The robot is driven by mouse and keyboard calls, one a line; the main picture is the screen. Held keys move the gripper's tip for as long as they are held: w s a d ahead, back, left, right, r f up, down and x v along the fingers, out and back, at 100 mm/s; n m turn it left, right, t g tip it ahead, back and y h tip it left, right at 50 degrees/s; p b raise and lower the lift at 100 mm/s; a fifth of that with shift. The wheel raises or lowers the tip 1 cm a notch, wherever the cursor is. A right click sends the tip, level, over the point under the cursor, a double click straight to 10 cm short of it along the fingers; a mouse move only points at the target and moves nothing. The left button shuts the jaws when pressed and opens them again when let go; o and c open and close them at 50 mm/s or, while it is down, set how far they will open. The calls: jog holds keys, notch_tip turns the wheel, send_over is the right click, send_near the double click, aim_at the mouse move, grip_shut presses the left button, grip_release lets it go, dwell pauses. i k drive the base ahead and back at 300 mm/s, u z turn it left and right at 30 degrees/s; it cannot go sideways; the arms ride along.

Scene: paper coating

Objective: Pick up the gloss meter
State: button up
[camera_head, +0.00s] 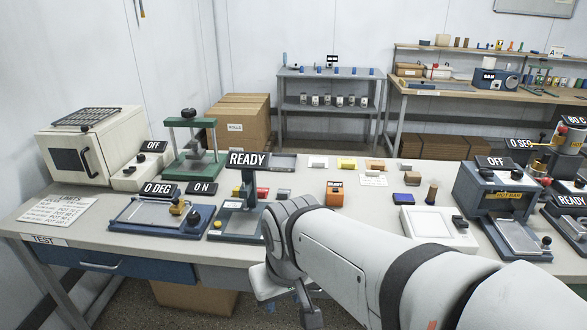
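A small orange block-like device (335,199) with a little READY sign sits on the table, right of centre and just beyond my arm. It may be the gloss meter, but its own label is too small to confirm. My arm reaches in from the lower right. My gripper (290,307) hangs low at the table's front edge, nearer to me than the orange device and apart from it. The arm hides part of the gripper, so its opening and any contents are unclear.
The grey table (110,233) carries a blue-based stand with a READY sign (248,159), a flat blue plate device (160,215), a green press (190,150), a white tray (437,226) and a blue machine marked OFF (496,162). Sample cards lie along the back.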

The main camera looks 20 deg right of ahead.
aim_at(333, 199)
jog(key=z, duration=0.6)
jog(key=i, duration=1.1)
jog(key=z, duration=0.3)
jog(key=k, duration=0.9)
jog(key=z, duration=0.2)
jog(key=i, duration=0.9)
jog(key=u, duration=0.1)
